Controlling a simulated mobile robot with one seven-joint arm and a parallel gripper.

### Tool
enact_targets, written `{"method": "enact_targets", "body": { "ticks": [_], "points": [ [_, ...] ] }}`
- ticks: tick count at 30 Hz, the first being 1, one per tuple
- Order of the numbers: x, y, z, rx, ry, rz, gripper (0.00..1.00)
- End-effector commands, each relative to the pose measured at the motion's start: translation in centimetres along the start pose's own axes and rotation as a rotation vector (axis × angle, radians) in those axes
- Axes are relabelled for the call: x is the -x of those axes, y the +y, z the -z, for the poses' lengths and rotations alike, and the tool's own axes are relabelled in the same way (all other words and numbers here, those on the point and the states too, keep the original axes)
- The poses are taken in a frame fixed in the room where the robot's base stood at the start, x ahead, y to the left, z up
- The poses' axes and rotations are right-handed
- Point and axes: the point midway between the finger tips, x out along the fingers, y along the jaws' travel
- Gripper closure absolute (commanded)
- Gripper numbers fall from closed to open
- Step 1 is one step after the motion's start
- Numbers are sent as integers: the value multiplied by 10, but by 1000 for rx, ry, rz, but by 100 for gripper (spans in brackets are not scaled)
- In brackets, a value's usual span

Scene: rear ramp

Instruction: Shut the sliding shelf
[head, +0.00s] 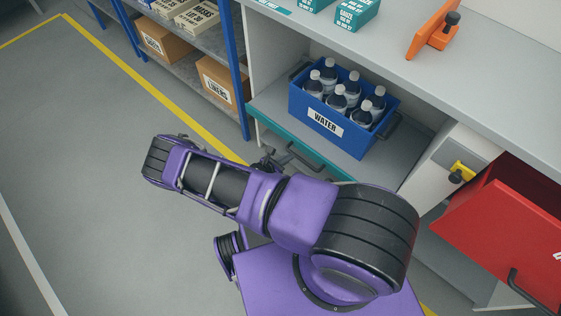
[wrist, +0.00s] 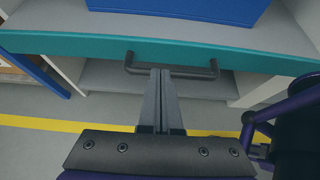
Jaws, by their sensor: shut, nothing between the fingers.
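The sliding shelf (head: 284,137) is a grey board with a teal front edge, standing out from under the counter. A dark bar handle (head: 305,158) is on its front. In the wrist view, the teal front (wrist: 85,46) crosses the upper part, with the handle (wrist: 200,73) at its middle. My gripper (head: 266,163) is in front of the shelf, partly hidden by my arm in the head view. In the wrist view, my gripper (wrist: 161,72) is shut and empty, its tips at the handle; I cannot tell whether they touch it.
A blue WATER crate (head: 309,118) with several bottles stands on the shelf. A red drawer (head: 500,230) is open at the right. A rack (head: 240,80) with boxes stands at the left. The counter (head: 440,80) is above. The floor at left is clear.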

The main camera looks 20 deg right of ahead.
Motion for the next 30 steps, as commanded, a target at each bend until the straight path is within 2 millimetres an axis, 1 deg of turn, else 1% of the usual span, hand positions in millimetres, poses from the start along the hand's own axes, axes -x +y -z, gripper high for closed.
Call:
{"method": "enact_targets", "body": {
  "ticks": [1, 4, 7, 12, 16, 30],
  "points": [
    [-13, -1, 2, 0, 0, 2, 100],
    [-33, -1, 2, -1, 0, 2, 100],
    [-46, -1, -8, -1, 0, 2, 100],
    [-60, 0, -17, 1, 0, 0, 100],
    [-64, 0, -19, 0, 2, 0, 100],
    [-67, 0, -22, 0, 1, 0, 100]
  ]
}}
